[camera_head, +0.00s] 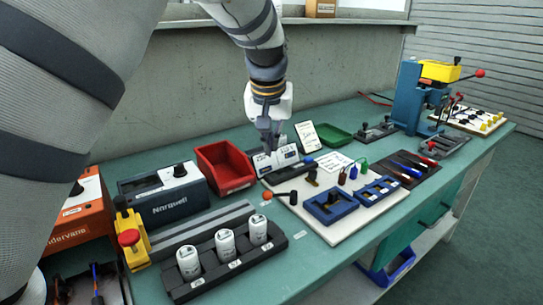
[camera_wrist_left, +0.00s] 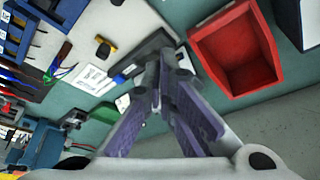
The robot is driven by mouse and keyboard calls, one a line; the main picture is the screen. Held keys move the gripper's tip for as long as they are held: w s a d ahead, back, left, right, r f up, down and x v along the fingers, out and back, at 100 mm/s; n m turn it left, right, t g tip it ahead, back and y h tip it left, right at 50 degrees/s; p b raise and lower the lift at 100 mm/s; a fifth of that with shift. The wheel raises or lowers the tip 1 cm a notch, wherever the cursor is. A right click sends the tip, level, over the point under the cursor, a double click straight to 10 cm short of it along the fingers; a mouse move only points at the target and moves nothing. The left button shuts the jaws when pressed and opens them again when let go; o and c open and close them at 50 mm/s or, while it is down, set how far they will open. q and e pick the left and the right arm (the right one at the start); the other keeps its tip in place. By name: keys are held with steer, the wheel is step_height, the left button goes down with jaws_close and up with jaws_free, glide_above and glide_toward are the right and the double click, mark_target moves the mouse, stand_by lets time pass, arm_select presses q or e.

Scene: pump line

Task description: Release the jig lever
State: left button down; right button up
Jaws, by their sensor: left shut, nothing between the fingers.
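My left gripper (camera_head: 270,146) points down above the back edge of the white board (camera_head: 345,215). Its fingers are shut and empty; in the left wrist view the gripper (camera_wrist_left: 164,62) shows its purple-grey fingers converging. Below it is a black jig bar (camera_head: 290,171) with a blue knob (camera_head: 309,160) at its right end. In the left wrist view the bar (camera_wrist_left: 140,58) is partly hidden by the fingers. A black lever with an orange knob (camera_head: 267,196) lies at the board's left edge. I cannot tell which is the jig lever. My right gripper is out of view.
A red bin (camera_head: 225,167) stands left of the gripper, with a grey Norawell box (camera_head: 167,195) beyond it. A black rack (camera_head: 225,262) holds white cylinders in front. Blue fixtures (camera_head: 330,206) sit on the board. A green tray (camera_head: 334,136) is behind right.

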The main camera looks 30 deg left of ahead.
arm_select(q)
steer(key=b+x, duration=0.1)
steer(key=x, duration=0.7)
steer(key=shift+f, duration=0.2)
steer(key=s, duration=0.1)
steer(key=s+d+p, duration=0.1)
steer(key=shift+s+d+r, duration=0.1)
steer(key=shift+s+d, duration=0.1)
steer(key=shift+s, duration=0.2)
steer(key=shift+s+d, duration=0.1)
steer(key=shift+s, duration=0.2)
steer(key=shift+f, duration=0.45)
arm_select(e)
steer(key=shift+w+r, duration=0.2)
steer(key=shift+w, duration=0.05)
